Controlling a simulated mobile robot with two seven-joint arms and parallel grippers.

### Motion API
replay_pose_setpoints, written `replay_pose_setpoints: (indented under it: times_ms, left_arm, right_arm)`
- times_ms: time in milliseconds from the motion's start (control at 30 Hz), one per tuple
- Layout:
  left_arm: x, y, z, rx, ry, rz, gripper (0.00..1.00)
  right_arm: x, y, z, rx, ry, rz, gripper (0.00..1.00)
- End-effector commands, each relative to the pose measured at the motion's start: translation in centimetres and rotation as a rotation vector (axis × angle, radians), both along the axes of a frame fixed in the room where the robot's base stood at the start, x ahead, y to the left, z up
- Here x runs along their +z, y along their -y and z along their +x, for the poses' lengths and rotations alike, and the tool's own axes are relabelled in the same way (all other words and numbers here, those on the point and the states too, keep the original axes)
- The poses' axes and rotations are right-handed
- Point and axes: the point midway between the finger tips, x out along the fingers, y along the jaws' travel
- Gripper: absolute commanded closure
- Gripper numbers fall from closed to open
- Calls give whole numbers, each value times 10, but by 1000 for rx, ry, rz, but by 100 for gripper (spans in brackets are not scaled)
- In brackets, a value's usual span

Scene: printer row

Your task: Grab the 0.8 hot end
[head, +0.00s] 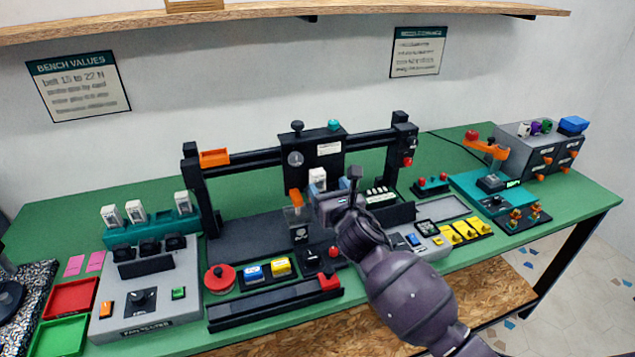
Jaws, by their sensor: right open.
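My right gripper (334,194) is open in front of the printer's black carriage (328,148), at the middle of the bench. A white-faced block (317,178) shows just behind and above its fingers; I cannot tell whether they touch it. Three similar white-faced blocks stand upright in a teal rack at the left: one at the left end (110,215), one beside it (135,211), and one at the right end (183,203). They look like hot ends, but their markings are too small to read, so I cannot tell which is the 0.8. My left gripper is out of view.
A grey fan tester box (150,300) stands before the rack, with red (71,299) and green (60,336) trays to its left. The gantry's left post (192,175) rises between rack and carriage. A red button (220,277) stands at the front. Teal fixtures crowd the right.

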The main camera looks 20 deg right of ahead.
Motion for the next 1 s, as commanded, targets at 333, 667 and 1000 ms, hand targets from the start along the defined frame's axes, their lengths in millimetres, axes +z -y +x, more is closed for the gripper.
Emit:
replay_pose_setpoints:
  times_ms: [333,667,1000]
  left_arm:
    - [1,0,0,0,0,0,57]
    - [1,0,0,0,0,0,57]
    - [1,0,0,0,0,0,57]
  right_arm:
    - [-4,-10,35,0,-1,4,32]
    - [-5,-10,52,0,-2,1,32]
    - [-4,-9,52,0,-1,1,63]
